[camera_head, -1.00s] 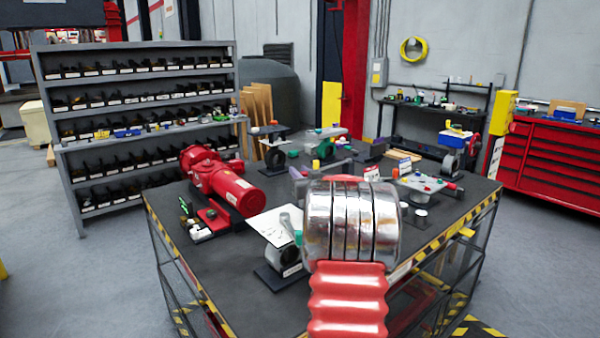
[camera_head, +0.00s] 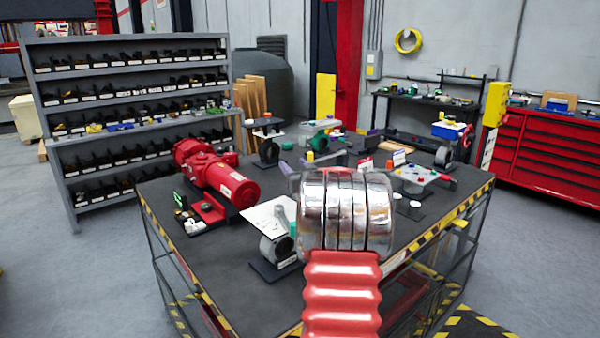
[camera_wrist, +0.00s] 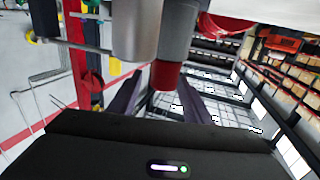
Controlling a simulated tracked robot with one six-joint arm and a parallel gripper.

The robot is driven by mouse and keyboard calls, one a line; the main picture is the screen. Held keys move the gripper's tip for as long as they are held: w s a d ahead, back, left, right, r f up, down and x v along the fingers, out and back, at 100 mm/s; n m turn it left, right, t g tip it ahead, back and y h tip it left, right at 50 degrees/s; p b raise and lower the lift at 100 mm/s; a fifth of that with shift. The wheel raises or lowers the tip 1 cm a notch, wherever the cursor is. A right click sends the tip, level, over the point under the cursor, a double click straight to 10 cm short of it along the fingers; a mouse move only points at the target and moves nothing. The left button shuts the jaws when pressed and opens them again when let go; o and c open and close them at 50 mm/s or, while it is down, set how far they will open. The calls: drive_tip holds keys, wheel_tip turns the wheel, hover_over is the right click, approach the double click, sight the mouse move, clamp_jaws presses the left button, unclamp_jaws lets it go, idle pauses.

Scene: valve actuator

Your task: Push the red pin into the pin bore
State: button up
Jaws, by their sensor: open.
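The red pin (camera_wrist: 165,75) shows in the wrist view as a short dark-red end against a grey cylinder (camera_wrist: 176,38). My gripper (camera_wrist: 162,84) is open, its two dark purple fingers on either side of the pin's end in the picture. I cannot tell whether a finger touches it. The pin bore cannot be made out. In the head view my red and chrome arm covers the work area in front, and I cannot make out the pin there.
A black table (camera_head: 160,195) with striped edges carries a red motor-like actuator (camera_head: 215,175), a white panel (camera_head: 268,218) and several small fixtures. A bin shelf (camera_head: 50,140) stands at left and a red drawer cabinet (camera_head: 550,150) at right. Grey floor beside the table is clear.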

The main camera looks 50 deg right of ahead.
drive_tip(key=v, duration=1.3)
drive_tip(key=shift+s+a, duration=0.2)
drive_tip(key=shift+a, duration=0.05)
idle(0.6)
drive_tip(key=shift+w+a+r, duration=0.1)
drive_tip(key=shift+w+a, duration=0.15)
drive_tip(key=w+a+g+y, duration=0.1)
drive_tip(key=w+a+g, duration=0.1)
drive_tip(key=a, duration=1.1)
drive_tip(key=w+a+g+y, duration=0.1)
drive_tip(key=w+a+g, duration=0.15)
drive_tip(key=a, duration=1.05)
drive_tip(key=s+a+f+n+g+y, duration=0.1)
drive_tip(key=s+a+f+n+y, duration=0.1)
drive_tip(key=s+a, duration=0.4)
drive_tip(key=s+a+f+n+g+y, duration=0.2)
drive_tip(key=s+a+f, duration=0.2)
drive_tip(key=a, duration=0.8)
drive_tip(key=s+a+f+n+g+y, duration=0.2)
drive_tip(key=s+a+f+y, duration=0.1)
drive_tip(key=s+a, duration=0.5)
drive_tip(key=shift+s+a+f, duration=0.3)
drive_tip(key=shift+a+f, duration=0.05)
drive_tip(key=shift+a, duration=0.4)
